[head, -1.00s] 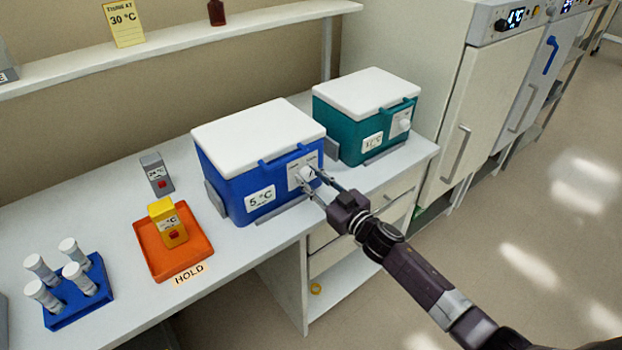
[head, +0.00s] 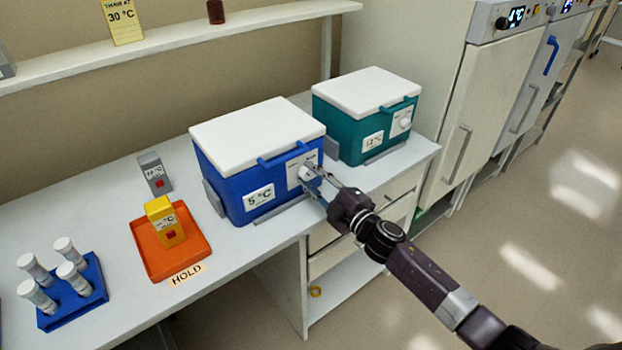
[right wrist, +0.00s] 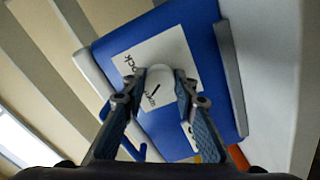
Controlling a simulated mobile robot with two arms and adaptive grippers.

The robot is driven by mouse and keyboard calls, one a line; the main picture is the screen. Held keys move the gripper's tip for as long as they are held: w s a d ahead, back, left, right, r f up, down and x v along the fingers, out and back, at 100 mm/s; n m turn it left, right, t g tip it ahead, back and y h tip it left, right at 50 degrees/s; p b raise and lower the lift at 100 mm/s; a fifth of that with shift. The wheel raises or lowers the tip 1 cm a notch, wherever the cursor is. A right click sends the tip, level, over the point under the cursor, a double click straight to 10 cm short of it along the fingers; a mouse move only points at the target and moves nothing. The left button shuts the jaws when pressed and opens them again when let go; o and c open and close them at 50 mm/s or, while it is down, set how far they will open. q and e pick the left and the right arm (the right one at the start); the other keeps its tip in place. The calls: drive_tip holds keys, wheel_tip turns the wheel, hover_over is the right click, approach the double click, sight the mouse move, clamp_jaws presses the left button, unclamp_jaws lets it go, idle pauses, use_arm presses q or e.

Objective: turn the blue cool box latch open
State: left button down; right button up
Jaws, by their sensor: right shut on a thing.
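The blue cool box (head: 232,180) with a white lid and a "5 °C" label stands on the bench, lid closed. Its latch is a round white knob (right wrist: 158,88) on a white plate (right wrist: 150,62) on the box's front; a dark line marks the knob's face. My right gripper (head: 312,179) is shut on the latch knob, one finger on each side, as the right wrist view (right wrist: 160,92) shows. In the head view the fingers partly hide the knob. My left gripper is not in view.
A teal cool box (head: 350,130) stands close behind to the right. An orange tray (head: 190,255) with a yellow timer-like block (head: 166,222), a grey block (head: 155,172) and a blue tube rack (head: 72,312) are on the left. Drawers (head: 335,255) lie below the bench edge.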

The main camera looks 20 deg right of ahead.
drive_tip(key=shift+n, duration=1.2)
drive_tip(key=o, duration=1.2)
drive_tip(key=shift+c, duration=0.2)
drive_tip(key=shift+s, duration=0.15)
drive_tip(key=v, duration=1.1)
drive_tip(key=shift+s+d, duration=0.15)
drive_tip(key=shift+s, duration=0.25)
